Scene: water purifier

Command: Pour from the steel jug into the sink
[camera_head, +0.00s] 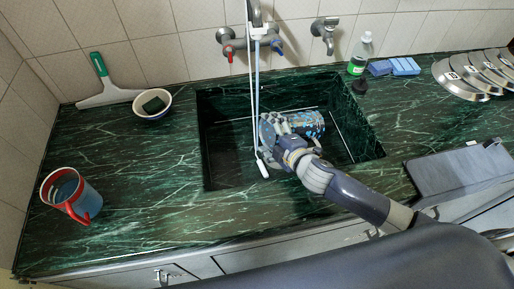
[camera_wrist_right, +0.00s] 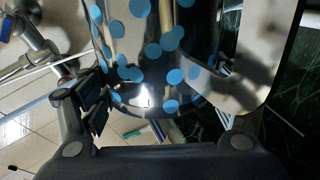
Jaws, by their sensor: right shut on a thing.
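The steel jug (camera_head: 306,123), shiny with blue dots, lies tilted on its side over the sink (camera_head: 222,176). My right gripper (camera_head: 276,136) is shut on it, reaching over the basin from the front right. In the right wrist view the dotted jug wall (camera_wrist_right: 150,45) fills the upper middle, between the fingers of my right gripper (camera_wrist_right: 155,105). The gripper hides part of the jug in the head view. I cannot tell whether any water is flowing out. My left gripper is not in view.
The faucet (camera_head: 256,30) and thin white hoses hang over the sink close to my right gripper. A green bottle (camera_head: 359,58) and steel plates (camera_head: 462,80) are at right.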

